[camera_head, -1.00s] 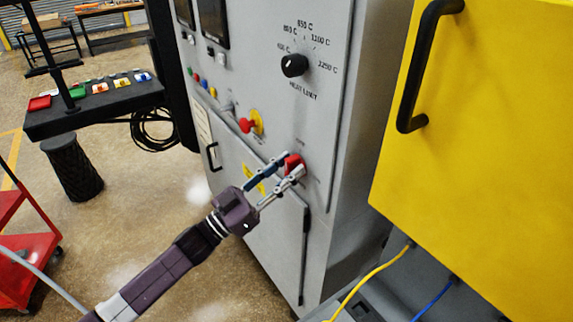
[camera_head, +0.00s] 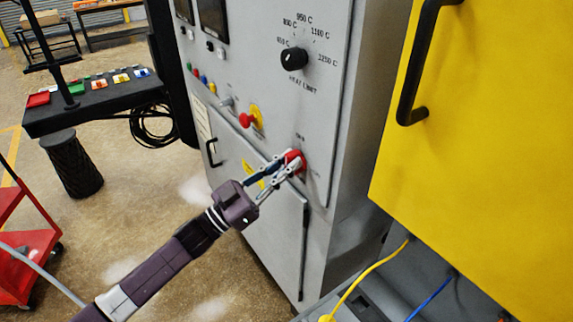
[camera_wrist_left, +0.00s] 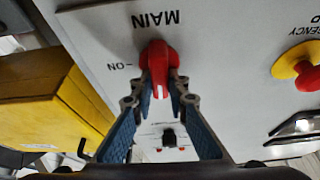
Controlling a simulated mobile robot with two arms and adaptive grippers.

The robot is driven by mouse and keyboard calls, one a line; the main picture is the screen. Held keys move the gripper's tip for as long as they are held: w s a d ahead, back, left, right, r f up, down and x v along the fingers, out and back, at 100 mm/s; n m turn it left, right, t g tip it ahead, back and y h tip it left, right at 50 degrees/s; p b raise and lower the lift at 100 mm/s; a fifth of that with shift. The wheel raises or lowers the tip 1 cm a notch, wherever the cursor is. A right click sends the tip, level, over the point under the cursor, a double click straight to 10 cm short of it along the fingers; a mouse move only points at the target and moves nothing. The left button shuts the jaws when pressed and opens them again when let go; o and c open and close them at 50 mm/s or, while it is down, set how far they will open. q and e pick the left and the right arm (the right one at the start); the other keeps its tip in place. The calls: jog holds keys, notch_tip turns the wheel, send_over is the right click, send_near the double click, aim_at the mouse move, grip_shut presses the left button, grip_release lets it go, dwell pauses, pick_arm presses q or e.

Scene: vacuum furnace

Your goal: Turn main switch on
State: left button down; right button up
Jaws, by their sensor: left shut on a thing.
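The main switch is a red rotary knob (camera_head: 295,158) on the grey cabinet front, at mid-height in the head view. In the left wrist view the knob (camera_wrist_left: 158,62) sits beside the upside-down "MAIN" lettering, with an "ON" mark to its left. Its grip bar points down in that view, away from the "ON" mark. My left gripper (camera_head: 290,162) is shut on the knob, one finger on each side; the fingers (camera_wrist_left: 161,82) also show in the wrist view. My right gripper is in neither view.
A red emergency button with a yellow collar (camera_head: 251,118) is up and left of the switch. The black heat limit dial (camera_head: 293,59) is above. A yellow box with a black handle (camera_head: 470,130) stands close on the right. A red cart (camera_head: 28,240) is at far left.

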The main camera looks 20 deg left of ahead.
pick_arm(q)
jog(key=m+g+h+b, duration=0.1)
jog(key=m, duration=0.2)
jog(key=m+g+h+b, duration=0.1)
jog(key=m+g+b, duration=0.1)
jog(key=m, duration=0.2)
jog(key=shift+d+f+h, duration=0.1)
jog(key=shift+h, duration=0.2)
jog(key=m+g+b, duration=0.1)
jog(key=m+g, duration=0.1)
jog(key=m, duration=0.3)
jog(key=shift+s+d+m, duration=0.1)
jog(key=shift+s+m, duration=0.05)
jog(key=shift+m, duration=0.25)
jog(key=m+g+b, duration=0.1)
jog(key=m+g, duration=0.1)
jog(key=m, duration=0.2)
jog(key=shift+f, duration=0.1)
jog(key=shift+s+d+f+m+g+y, duration=0.15)
jog(key=shift+m+g, duration=0.25)
jog(key=shift+m, duration=0.75)
jog(key=shift+w+a+m+g+y, duration=0.1)
jog(key=shift+m+g+y, duration=0.25)
jog(key=shift+m, duration=0.8)
jog(key=c, duration=1.9)
grip_release()
